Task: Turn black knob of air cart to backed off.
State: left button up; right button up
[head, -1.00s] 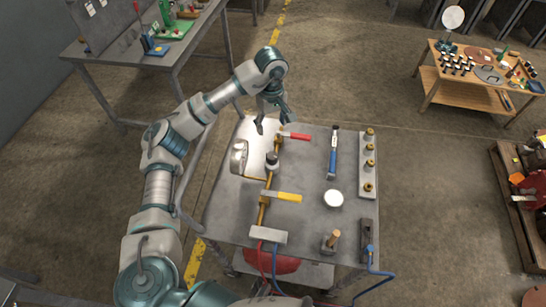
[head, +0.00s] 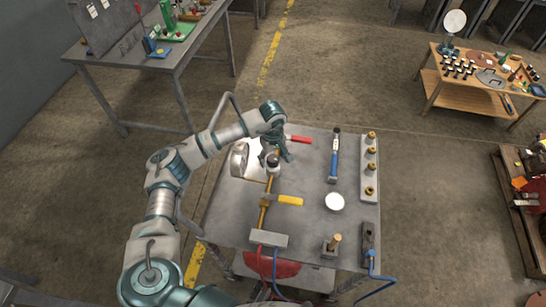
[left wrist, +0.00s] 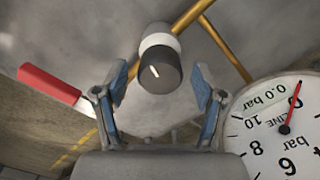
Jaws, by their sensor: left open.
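The black knob (left wrist: 158,73) sits on a white collar (left wrist: 157,42) on the brass pipe. It has a short white mark on its face and lies between my left gripper's (left wrist: 160,88) two blue-padded fingers, with a gap on each side. In the head view my left gripper (head: 276,152) is over the air cart (head: 310,188), close above the knob, which it partly hides. The gripper is open and holds nothing. The round gauge (left wrist: 280,125) beside it shows a red needle and a "0.0 bar" label. My right gripper is out of view.
A red-handled lever (head: 299,139) is just right of the gripper, and a yellow-handled lever (head: 289,200) is nearer. The gauge (head: 238,158) stands left. A blue-handled tool (head: 335,155), a white disc (head: 334,201) and a strip with brass fittings (head: 369,178) lie right.

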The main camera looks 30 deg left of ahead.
aim_at(273, 157)
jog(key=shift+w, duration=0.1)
pick_arm(q)
jog(key=c, duration=1.1)
jog(key=shift+n, duration=0.7)
jog(key=shift+c, duration=0.2)
jog(key=shift+n, duration=0.6)
jog(key=shift+n+p, duration=0.3)
jog(key=shift+n, duration=0.7)
jog(key=o, duration=1.1)
jog(key=shift+o, duration=0.2)
jog(key=shift+r, duration=0.1)
notch_tip(273, 157, up, 12)
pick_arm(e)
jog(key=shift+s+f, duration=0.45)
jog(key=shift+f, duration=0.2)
